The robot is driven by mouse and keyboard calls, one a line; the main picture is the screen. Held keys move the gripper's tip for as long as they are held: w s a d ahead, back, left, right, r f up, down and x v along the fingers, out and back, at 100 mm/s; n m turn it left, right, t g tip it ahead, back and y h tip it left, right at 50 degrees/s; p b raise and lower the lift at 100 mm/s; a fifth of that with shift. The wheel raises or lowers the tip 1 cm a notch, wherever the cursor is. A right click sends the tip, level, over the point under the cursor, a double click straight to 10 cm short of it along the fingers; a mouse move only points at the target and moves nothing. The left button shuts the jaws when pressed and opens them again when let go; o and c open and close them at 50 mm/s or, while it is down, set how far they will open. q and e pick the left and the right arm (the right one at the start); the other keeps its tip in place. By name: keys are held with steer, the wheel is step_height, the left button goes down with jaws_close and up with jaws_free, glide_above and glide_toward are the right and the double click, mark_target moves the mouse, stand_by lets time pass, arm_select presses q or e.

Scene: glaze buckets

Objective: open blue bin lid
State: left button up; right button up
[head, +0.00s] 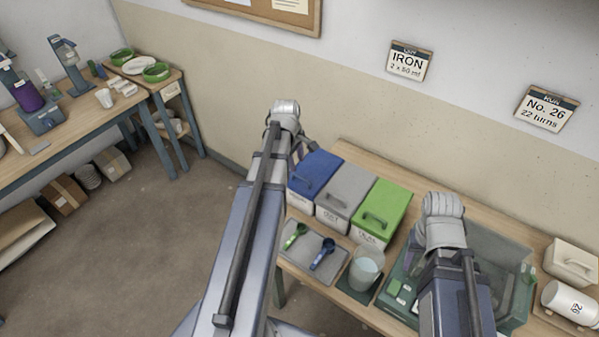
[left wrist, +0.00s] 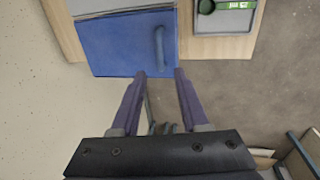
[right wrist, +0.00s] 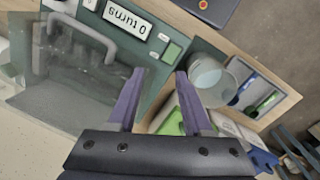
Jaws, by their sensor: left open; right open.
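The blue bin (head: 315,176) stands at the left end of the row of bins, its lid lying closed. In the left wrist view the blue lid (left wrist: 110,45) has a blue bar handle (left wrist: 159,48) near its right side. My left gripper (left wrist: 160,72) is open and empty. Its fingertips lie at the lid's edge in that view, with the handle between and just beyond them; I see no contact. In the head view my left arm partly hides the bin. My right gripper (right wrist: 161,72) is open and empty above the bench, near the green box with a turns display (right wrist: 128,20).
A grey bin (head: 345,194) and green bin (head: 382,208) stand right of the blue one. In front are a tray with two scoops (head: 310,258) and a clear cup (head: 365,268). A wall rises behind.

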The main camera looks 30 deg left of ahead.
mark_target(300, 176)
arm_select(q)
steer(key=f+b, duration=0.3)
steer(key=w+f+b, duration=0.1)
steer(key=f+b, duration=0.2)
steer(key=f, duration=0.1)
steer(key=shift+w+f+b, duration=0.1)
steer(key=shift+w+b, duration=0.1)
steer(key=shift+b, duration=0.15)
jaws_close()
stand_by(1.1)
